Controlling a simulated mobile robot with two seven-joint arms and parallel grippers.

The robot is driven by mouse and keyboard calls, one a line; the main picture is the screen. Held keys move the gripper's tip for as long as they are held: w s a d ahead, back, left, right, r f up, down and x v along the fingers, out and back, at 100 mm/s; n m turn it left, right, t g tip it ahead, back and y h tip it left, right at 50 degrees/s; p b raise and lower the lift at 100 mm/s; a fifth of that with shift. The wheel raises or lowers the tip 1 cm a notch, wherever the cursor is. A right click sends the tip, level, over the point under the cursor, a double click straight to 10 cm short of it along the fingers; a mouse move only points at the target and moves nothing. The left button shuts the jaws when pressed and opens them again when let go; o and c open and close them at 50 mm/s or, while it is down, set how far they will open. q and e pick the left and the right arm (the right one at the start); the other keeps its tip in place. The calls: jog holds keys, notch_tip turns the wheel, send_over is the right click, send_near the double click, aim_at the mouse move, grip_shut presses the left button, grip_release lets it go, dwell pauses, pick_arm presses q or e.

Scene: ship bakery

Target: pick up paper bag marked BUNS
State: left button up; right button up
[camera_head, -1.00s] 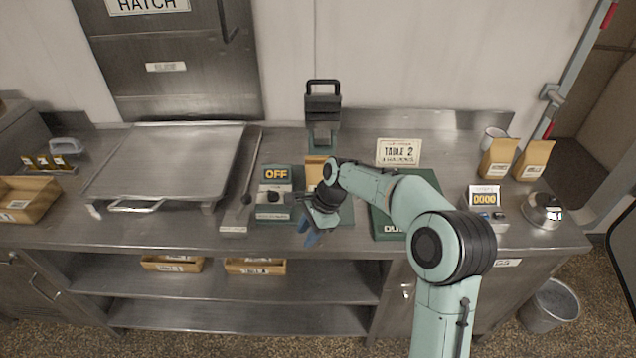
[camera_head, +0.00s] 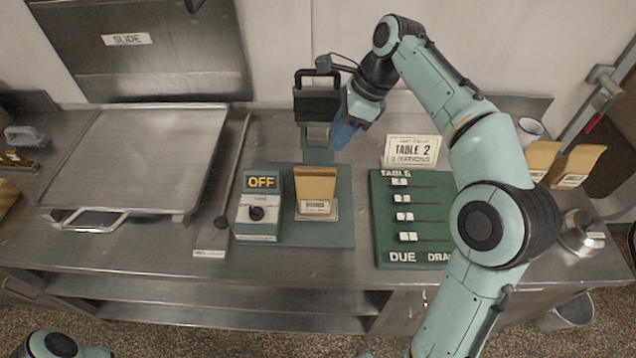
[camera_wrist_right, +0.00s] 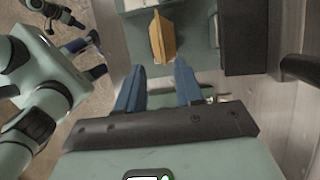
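A tan paper bag (camera_head: 316,188) stands upright on a green-grey base in the middle of the counter. Its front label is too small to read surely. My right gripper (camera_head: 343,136) hangs above and behind the bag, in front of the black-handled device, apart from the bag. In the right wrist view its two blue fingers (camera_wrist_right: 158,88) are spread with nothing between them, and the bag (camera_wrist_right: 163,38) shows beyond the tips. My left gripper (camera_wrist_right: 88,59) appears at the left of the wrist view, fingers apart and empty. Two more tan bags (camera_head: 541,158) (camera_head: 575,166) stand at the right.
A switch box reading OFF (camera_head: 259,205) stands close left of the bag. A black-handled device (camera_head: 317,100) is behind it. A green board with sliders (camera_head: 428,215) and a TABLE 2 sign (camera_head: 411,151) are to the right. A large metal tray (camera_head: 140,150) fills the left.

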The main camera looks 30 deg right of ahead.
jog(key=b, duration=0.2)
send_over(315, 171)
jog(key=s+d, duration=0.2)
notch_tip(315, 171, down, 7)
jog(key=shift+w+a+r, duration=0.1)
jog(key=shift+w, duration=0.05)
jog(key=shift+w+a+f, duration=0.15)
jog(key=shift+w+f, duration=0.15)
jog(key=shift+f, duration=0.15)
jog(key=x, duration=0.4)
jog(key=shift+w+f+b, duration=0.25)
jog(key=shift+f+b, duration=0.1)
jog(key=shift+b, duration=0.05)
pick_arm(q)
jog(key=s+f, duration=0.1)
jog(key=f, duration=0.1)
jog(key=s+f, duration=0.1)
jog(key=s, duration=0.1)
jog(key=shift+s+a+f, duration=0.1)
jog(key=shift+f, duration=0.25)
pick_arm(e)
jog(key=shift+f, duration=0.2)
grip_shut()
